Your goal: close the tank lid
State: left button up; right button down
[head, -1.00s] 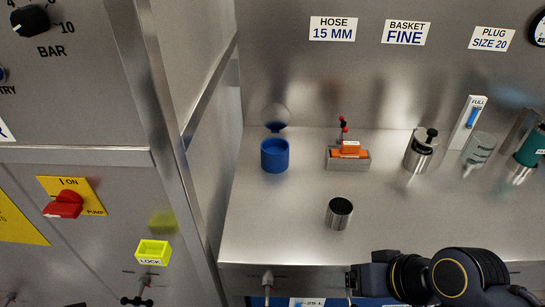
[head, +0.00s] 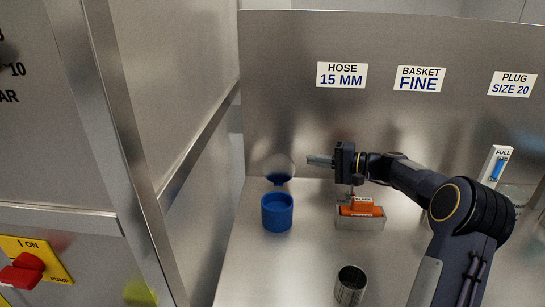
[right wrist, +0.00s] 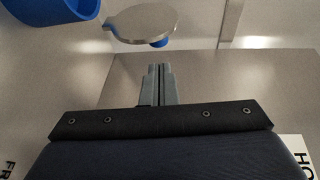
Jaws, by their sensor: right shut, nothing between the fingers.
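The tank (head: 277,214) is a small blue cup standing on the steel bench. Its round metal lid (head: 279,168) stands open, tipped up behind the tank on a blue hinge. My right gripper (head: 312,160) is shut and empty, just to the right of the lid at about its height in the picture, pointing left. In the right wrist view the gripper's fingers (right wrist: 158,72) are together, with the lid (right wrist: 142,23) beyond the tips and a visible gap between. The blue tank (right wrist: 52,8) is cut off at the upper left. My left gripper is not in view.
An orange block in a grey metal holder (head: 360,223) sits below my right gripper and wrist in the head view. An open steel cylinder (head: 351,286) stands nearer the front. A white gauge marked FULL (head: 494,165) is at the right. A steel wall rises behind.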

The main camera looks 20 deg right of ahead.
aim_at(279, 168)
jog(key=w+d+f+t, duration=0.1)
jog(key=w+d+f, duration=0.1)
jog(key=w+d, duration=0.1)
jog(key=r+p+x, duration=0.1)
jog(key=p+x, duration=0.1)
jog(key=x, duration=0.8)
jog(key=shift+s+a+m+p, duration=0.2)
jog(key=shift+s+a, duration=0.2)
jog(key=shift+s, duration=0.4)
jog(key=shift+s+a+m+p, duration=0.15)
jog(key=shift+s+a, duration=0.25)
jog(key=shift+s, duration=0.4)
